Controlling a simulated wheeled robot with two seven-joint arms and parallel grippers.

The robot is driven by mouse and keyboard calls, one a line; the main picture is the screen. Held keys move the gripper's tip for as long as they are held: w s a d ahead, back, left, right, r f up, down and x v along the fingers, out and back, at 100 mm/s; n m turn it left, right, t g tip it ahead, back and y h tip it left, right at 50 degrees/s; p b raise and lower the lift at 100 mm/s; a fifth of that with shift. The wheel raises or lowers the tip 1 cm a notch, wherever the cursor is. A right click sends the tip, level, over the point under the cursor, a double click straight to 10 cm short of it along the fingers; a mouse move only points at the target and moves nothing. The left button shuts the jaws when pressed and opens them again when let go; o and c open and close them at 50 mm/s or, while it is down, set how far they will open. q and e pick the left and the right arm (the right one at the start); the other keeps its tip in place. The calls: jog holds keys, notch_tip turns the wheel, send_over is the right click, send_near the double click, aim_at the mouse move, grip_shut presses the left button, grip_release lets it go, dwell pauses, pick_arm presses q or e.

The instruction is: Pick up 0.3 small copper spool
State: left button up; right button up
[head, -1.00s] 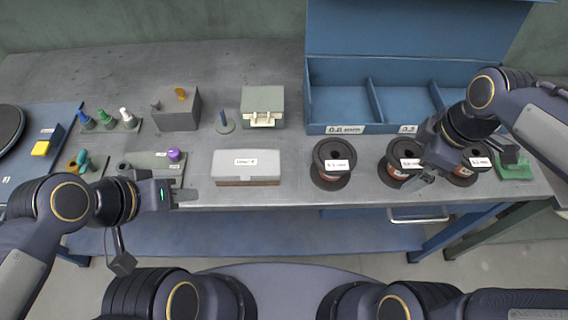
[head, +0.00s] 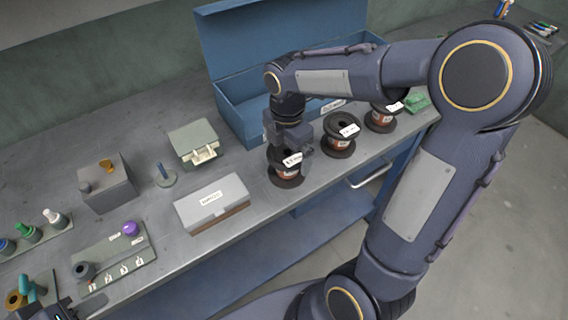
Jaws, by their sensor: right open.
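Three copper spools with black flanges and white labels stand in a row along the front of the table. The nearest, leftmost spool (head: 287,174) has a label that seems to read 0.3. My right gripper (head: 291,156) points down at this spool, with its open fingers around or just above the top, which it partly hides. I cannot tell whether they touch it. The middle spool (head: 341,136) and the far spool (head: 382,117) stand to the right, free of the gripper. My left gripper (head: 62,311) is at the bottom left corner, mostly cut off, its fingers unclear.
A blue open box (head: 240,122) stands behind the spools, partly hidden by my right arm. A grey-lidded case (head: 212,201) lies left of the near spool. A grey block (head: 106,184), a pale green box (head: 194,143) and a green item (head: 416,100) are also on the table.

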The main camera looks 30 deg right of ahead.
notch_tip(320, 180, down, 6)
jog(key=shift+w+d+r, duration=0.1)
jog(key=shift+w+r, duration=0.05)
jog(key=shift+r, duration=0.1)
jog(key=c, duration=1.2)
